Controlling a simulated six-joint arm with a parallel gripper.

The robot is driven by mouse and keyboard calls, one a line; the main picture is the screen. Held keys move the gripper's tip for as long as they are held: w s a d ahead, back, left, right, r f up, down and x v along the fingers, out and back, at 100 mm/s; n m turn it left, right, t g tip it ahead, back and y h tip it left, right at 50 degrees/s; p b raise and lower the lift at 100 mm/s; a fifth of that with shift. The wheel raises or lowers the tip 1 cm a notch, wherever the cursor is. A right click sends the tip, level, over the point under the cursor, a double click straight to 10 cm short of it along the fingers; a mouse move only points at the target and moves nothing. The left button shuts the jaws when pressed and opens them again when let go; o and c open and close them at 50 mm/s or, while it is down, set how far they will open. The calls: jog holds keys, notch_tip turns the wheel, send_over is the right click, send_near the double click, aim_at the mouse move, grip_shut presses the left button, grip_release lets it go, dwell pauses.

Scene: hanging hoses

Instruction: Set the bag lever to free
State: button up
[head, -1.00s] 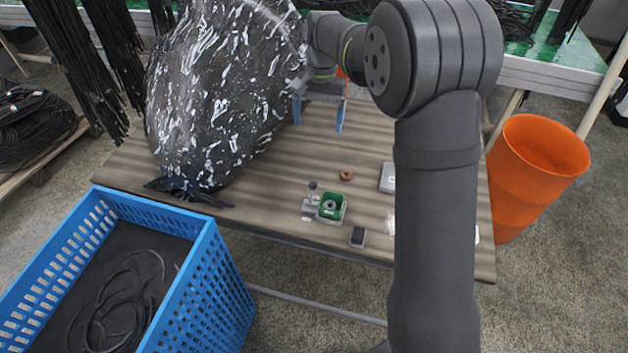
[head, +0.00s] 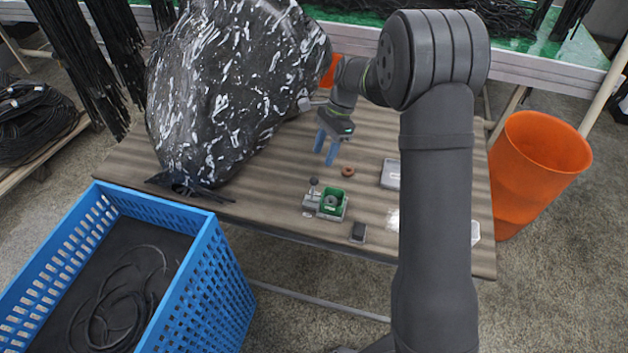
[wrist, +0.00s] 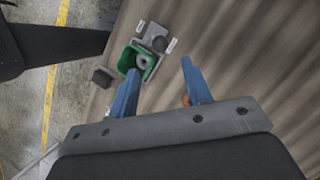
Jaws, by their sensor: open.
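A small grey fixture (head: 311,200) stands near the front of the wooden table, with a round-headed grey lever (head: 314,183) standing up from it. The fixture also shows in the wrist view (wrist: 152,32), with the lever's round head (wrist: 159,43) between two small white labels. The labels are too small to read, so I cannot tell the lever's setting. A green holder (head: 340,212) with a grey ring inside adjoins the fixture. My gripper (head: 326,149) is open and empty, above the table and behind the fixture, apart from the lever. Its blue fingers (wrist: 160,69) point down toward the table.
A large black bag with white flecks (head: 225,90) stands left of my gripper. A reddish-brown ring (head: 347,172), a grey box (head: 390,174) and a dark block (head: 358,232) lie near the fixture. A blue crate (head: 215,285) and orange bin (head: 540,165) flank the table.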

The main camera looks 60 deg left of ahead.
aim_at(314, 180)
jog(key=x, duration=1)
jog(key=shift+s+f, duration=0.1)
jog(key=shift+f, duration=0.2)
grip_shut()
